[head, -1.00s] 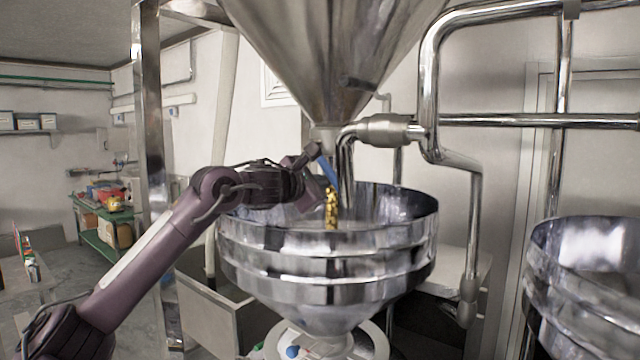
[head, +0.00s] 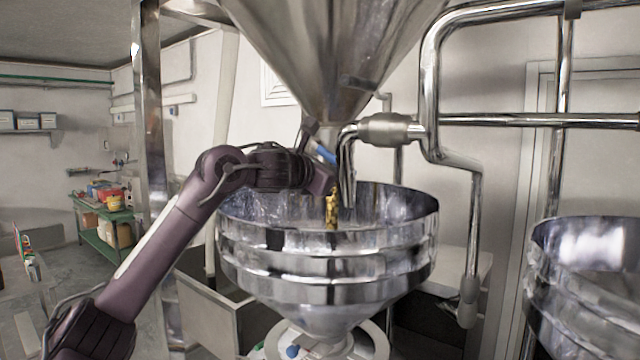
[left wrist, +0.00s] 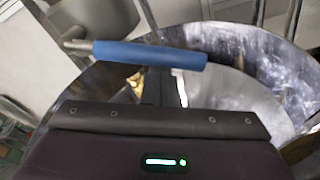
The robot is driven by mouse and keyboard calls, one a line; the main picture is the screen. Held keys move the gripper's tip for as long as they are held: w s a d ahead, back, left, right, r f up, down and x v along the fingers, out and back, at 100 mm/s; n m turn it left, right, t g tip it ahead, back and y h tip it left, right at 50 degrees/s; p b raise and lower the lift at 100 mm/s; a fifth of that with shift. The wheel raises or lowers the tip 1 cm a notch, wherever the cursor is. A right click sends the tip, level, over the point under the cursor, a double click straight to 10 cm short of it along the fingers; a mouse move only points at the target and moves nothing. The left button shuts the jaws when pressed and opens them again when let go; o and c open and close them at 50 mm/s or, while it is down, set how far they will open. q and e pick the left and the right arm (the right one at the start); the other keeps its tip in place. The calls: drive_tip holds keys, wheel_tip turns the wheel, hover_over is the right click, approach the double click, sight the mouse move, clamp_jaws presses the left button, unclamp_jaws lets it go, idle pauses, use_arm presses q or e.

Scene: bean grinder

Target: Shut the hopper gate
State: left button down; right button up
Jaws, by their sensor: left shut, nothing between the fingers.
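The steel cone hopper (head: 335,60) hangs at the top of the head view. Its gate has a blue handle (head: 326,153) below the outlet, slanting down to the right. In the left wrist view the blue handle (left wrist: 150,55) lies across the picture, just beyond my left gripper (left wrist: 165,88). The gripper is shut with nothing in it; I cannot tell whether it touches the handle. A stream of yellow-brown beans (head: 331,211) shows below the outlet, over the steel bowl (head: 325,265). The gate plate itself is hidden. My right gripper is not in view.
A bent steel pipe (head: 385,130) runs close to the right of the outlet. A second steel bowl (head: 585,275) stands at the right. A steel post (head: 150,120) rises behind my left arm. A green shelf cart (head: 103,222) is far left.

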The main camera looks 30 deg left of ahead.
use_arm(q)
drive_tip(key=shift+s+d+r+n+h, duration=0.1)
drive_tip(key=shift+d+r+n+h, duration=0.3)
drive_tip(key=shift+n, duration=0.5)
drive_tip(key=shift+d+r+n+h, duration=0.1)
drive_tip(key=shift+d+r+n, duration=0.1)
drive_tip(key=shift+r+n, duration=0.55)
drive_tip(key=shift+f, duration=0.15)
